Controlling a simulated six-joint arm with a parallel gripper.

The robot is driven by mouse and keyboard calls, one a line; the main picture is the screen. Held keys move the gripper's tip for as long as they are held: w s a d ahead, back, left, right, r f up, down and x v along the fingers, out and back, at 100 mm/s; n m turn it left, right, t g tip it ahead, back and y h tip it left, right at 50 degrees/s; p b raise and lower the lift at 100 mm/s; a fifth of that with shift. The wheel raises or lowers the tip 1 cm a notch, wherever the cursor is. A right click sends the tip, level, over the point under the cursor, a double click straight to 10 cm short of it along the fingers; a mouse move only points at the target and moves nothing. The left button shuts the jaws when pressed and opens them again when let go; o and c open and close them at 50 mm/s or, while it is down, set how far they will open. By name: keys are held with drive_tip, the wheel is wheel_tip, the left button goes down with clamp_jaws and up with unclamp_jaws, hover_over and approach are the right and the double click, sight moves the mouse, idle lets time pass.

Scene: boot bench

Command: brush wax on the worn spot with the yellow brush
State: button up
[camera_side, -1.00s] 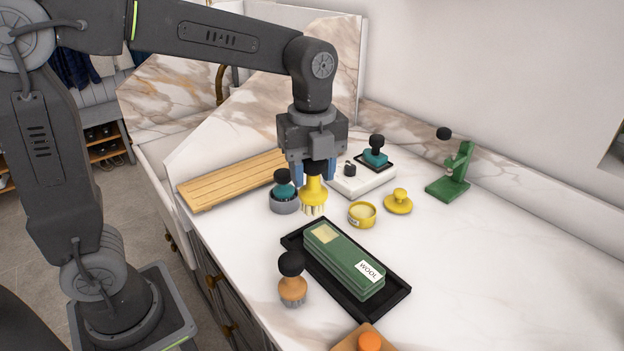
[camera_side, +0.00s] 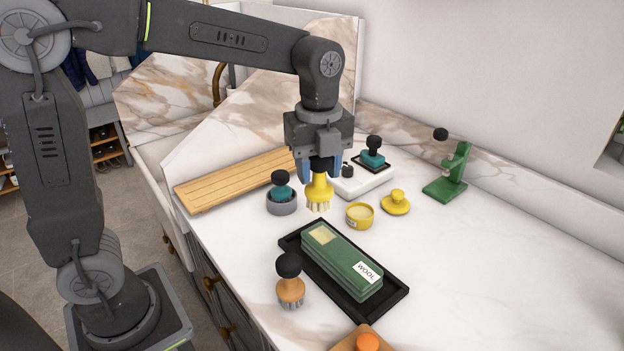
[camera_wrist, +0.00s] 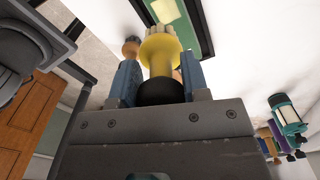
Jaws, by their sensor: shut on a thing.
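My gripper (camera_side: 320,172) is shut on the black knob of the yellow brush (camera_side: 319,193), which hangs upright with its pale bristles down, just above the counter. The brush also shows in the wrist view (camera_wrist: 160,52) between the blue fingers. The open yellow wax tin (camera_side: 359,216) stands just right of the brush. The green block labelled WOOL (camera_side: 343,262) lies in a black tray (camera_side: 390,306) nearer the camera. A pale cream square, the worn spot (camera_side: 322,235), is on the block's far left end; it also shows in the wrist view (camera_wrist: 166,11).
A yellow lid with a knob (camera_side: 396,203) lies right of the tin. A teal brush in a grey cup (camera_side: 282,199) stands left of my gripper. An orange-brown brush (camera_side: 290,287) stands left of the tray. A green stand (camera_side: 447,178) is at back right; the right counter is clear.

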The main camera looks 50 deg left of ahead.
sight(317, 206)
drive_tip(key=shift+f, duration=3.7)
drive_tip(key=shift+w+f, duration=0.2)
drive_tip(key=shift+w, duration=1.85)
drive_tip(key=s, duration=0.4)
drive_tip(key=shift+s+f, duration=0.1)
drive_tip(key=shift+f, duration=0.05)
drive_tip(key=shift+r, duration=4.1)
